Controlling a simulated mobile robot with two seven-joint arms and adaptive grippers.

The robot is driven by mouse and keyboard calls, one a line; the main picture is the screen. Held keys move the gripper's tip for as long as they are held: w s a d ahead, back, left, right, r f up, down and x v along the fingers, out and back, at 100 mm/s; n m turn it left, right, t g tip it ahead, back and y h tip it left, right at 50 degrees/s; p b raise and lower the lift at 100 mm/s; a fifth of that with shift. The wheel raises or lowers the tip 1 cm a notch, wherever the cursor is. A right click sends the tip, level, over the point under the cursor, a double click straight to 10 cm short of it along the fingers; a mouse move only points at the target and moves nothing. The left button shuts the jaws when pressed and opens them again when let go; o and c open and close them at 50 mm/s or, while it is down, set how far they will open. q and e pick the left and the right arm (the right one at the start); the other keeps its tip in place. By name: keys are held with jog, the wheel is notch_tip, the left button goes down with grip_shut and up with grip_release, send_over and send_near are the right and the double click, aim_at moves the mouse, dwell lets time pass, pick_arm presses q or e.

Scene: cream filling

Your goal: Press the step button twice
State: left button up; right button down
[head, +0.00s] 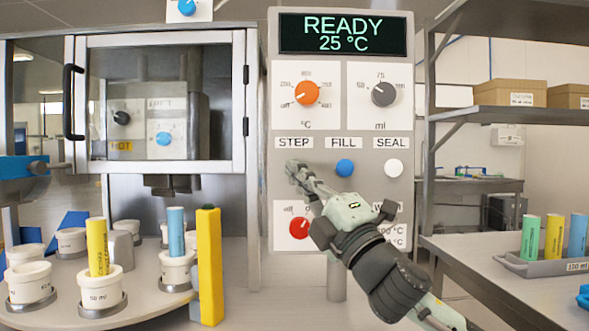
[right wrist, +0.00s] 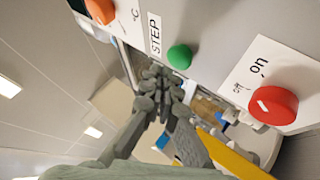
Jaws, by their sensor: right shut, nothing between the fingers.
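The control panel (head: 345,105) stands in the middle of the head view, with a display (head: 343,33) reading READY 25 °C. The STEP label (head: 294,142) is on its left side. The step button is green (right wrist: 180,57) and shows in the right wrist view under the STEP label (right wrist: 154,33); in the head view my right gripper hides it. My right gripper (head: 296,168) is shut and empty, fingertips just in front of the button. In the right wrist view the fingertips (right wrist: 163,78) are close beside the button; I cannot tell if they touch. My left gripper is not in view.
A blue FILL button (head: 345,168) and white SEAL button (head: 393,168) are to the right. A red knob (head: 299,228) sits below. A metal shelf (head: 505,116) stands at right.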

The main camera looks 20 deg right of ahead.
jog(key=shift+w, duration=0.1)
dwell(0.7)
jog(key=shift+w+d, duration=0.1)
jog(key=shift+w, duration=0.25)
jog(key=shift+w+d, duration=0.2)
jog(key=shift+w, duration=0.35)
dwell(0.7)
jog(key=shift+s, duration=0.1)
jog(key=shift+s+a, duration=0.25)
jog(key=shift+s, duration=0.6)
jog(key=s, duration=0.2)
jog(key=s+a+p, duration=0.1)
jog(key=s, duration=0.2)
jog(key=shift+a, duration=0.2)
dwell(0.7)
